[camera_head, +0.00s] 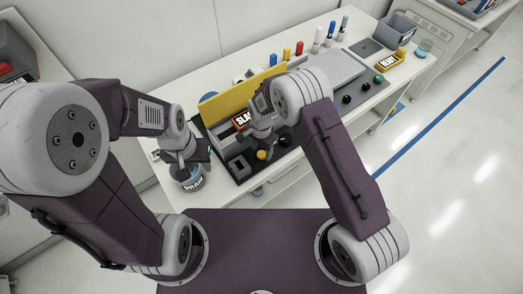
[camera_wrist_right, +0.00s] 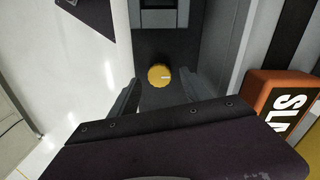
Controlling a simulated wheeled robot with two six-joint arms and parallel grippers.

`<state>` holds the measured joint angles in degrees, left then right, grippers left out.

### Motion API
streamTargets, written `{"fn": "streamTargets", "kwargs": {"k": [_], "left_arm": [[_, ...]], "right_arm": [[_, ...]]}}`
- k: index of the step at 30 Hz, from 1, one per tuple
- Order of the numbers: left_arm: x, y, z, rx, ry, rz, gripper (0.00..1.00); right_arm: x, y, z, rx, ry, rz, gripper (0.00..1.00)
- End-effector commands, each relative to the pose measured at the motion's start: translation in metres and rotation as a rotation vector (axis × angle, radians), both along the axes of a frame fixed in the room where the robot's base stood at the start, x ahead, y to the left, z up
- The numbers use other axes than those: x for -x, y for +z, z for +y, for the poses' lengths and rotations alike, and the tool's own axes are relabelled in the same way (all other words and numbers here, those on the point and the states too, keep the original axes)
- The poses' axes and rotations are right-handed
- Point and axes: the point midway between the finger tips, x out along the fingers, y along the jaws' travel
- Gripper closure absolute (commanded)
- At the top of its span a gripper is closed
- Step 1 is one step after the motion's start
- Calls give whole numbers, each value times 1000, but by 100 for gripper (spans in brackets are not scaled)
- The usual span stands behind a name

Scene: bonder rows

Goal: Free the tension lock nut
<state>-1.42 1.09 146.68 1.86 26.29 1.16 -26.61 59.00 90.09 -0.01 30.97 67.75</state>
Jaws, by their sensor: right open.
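A round yellow knob (camera_wrist_right: 159,76) with a pale mark on its face sits on a dark panel in the right wrist view. It looks like the tension lock nut, but I cannot confirm that. In the head view a small yellow knob (camera_head: 262,155) shows at the front of the bench machine. My right gripper (camera_wrist_right: 158,98) is open, its fingers apart on either side below the knob, apparently not touching it. In the head view the right gripper (camera_head: 265,143) is over the machine's front. My left gripper (camera_head: 189,163) hangs over a labelled cup (camera_head: 190,183); its jaws are unclear.
An orange block with white letters (camera_wrist_right: 283,100) stands right of the right gripper. A yellow panel (camera_head: 235,97) rises behind the machine. Several bottles stand along the bench's back. A grey bin (camera_head: 397,29) is at the far right. Open floor (camera_head: 455,160) lies to the right.

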Motion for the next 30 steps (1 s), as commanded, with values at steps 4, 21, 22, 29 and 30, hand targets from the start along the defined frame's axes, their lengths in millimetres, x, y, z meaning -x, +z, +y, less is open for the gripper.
{"fn": "streamTargets", "kwargs": {"k": [4, 21, 22, 29, 30], "left_arm": [[0, 6, 0, 0, 0, 0, 64], [0, 6, 0, 0, 0, 0, 64], [0, 6, 0, 0, 0, 0, 64], [0, 4, 0, 0, 0, 0, 64], [0, 3, 0, 0, 0, 0, 64]], "right_arm": [[0, -18, 0, 1, 0, 1, 45], [0, -24, 0, -1, 0, -1, 100], [0, -24, 0, -1, 0, -1, 100], [-1, -25, 0, -1, 34, -2, 100], [-1, -25, 0, -1, 49, -2, 100]]}}
